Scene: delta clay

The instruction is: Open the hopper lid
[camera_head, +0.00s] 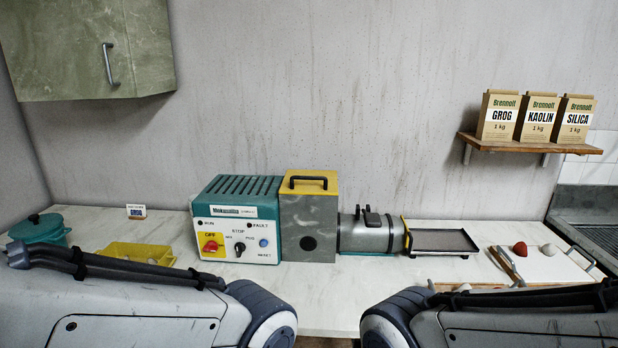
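The clay machine stands on the white counter against the back wall. Its hopper is a grey and yellow box (308,232) with a round dark hole in the front. The hopper lid (307,184) is its yellow top with a black handle (308,181), and it looks closed. To its left is the teal control box (238,192) with a red switch (211,246) on a yellow OFF plate. To its right is a grey metal barrel (366,236). Both my arms show in the foreground, away from the hopper; neither gripper is in view.
A black tray (440,240) adjoins the barrel. A white board (540,264) holds a red and a white lump at right. A yellow tray (126,251) and a teal pot (40,232) stand at left. A shelf (530,145) holds three bags. The counter before the machine is clear.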

